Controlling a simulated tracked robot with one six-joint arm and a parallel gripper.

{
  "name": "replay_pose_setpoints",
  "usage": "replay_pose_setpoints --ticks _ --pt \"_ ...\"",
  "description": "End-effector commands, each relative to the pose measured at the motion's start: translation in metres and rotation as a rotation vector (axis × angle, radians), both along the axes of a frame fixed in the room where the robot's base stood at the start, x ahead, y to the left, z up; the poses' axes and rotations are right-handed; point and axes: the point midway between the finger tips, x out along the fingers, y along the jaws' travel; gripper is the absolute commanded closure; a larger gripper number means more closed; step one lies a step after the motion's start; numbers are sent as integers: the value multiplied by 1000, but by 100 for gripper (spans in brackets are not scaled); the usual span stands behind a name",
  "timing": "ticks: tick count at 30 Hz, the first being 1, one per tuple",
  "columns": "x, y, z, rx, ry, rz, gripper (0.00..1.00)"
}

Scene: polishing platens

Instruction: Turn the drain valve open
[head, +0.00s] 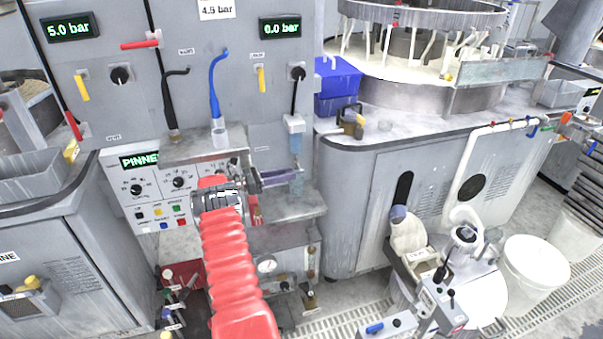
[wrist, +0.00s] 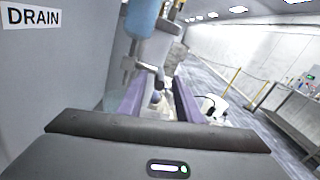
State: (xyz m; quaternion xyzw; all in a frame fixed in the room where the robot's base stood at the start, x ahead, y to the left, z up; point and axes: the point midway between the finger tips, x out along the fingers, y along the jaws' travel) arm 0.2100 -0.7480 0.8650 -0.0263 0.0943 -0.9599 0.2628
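The DRAIN label (wrist: 31,16) is on the grey panel at upper left in the wrist view. Beside it hangs a bowl with blue content (wrist: 142,18), with a grey metal fitting (wrist: 143,66) below it, which I take for the drain valve. The bowl also shows in the head view (head: 295,145), under a black hose. My gripper (wrist: 157,100) has its two purple fingers apart, pointing toward the fitting. In the head view my gripper (head: 285,177) is just below the bowl. I cannot tell whether the fingers touch the valve; its handle position is unclear.
The grey panel carries a yellow lever (head: 262,79) and a 0.0 bar display (head: 280,28). A blue bin (head: 337,82) and a polishing machine stand to the right. A gauge (head: 267,266) sits on the unit below my gripper.

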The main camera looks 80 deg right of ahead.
Motion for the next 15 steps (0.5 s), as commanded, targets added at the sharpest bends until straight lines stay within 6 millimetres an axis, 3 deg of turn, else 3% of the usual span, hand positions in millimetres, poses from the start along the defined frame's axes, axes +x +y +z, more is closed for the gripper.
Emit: replay_pose_setpoints --ticks 9,15 --pt "-41 -24 0 1 0 -1 68" --pt "-53 -32 0 0 -1 0 68"
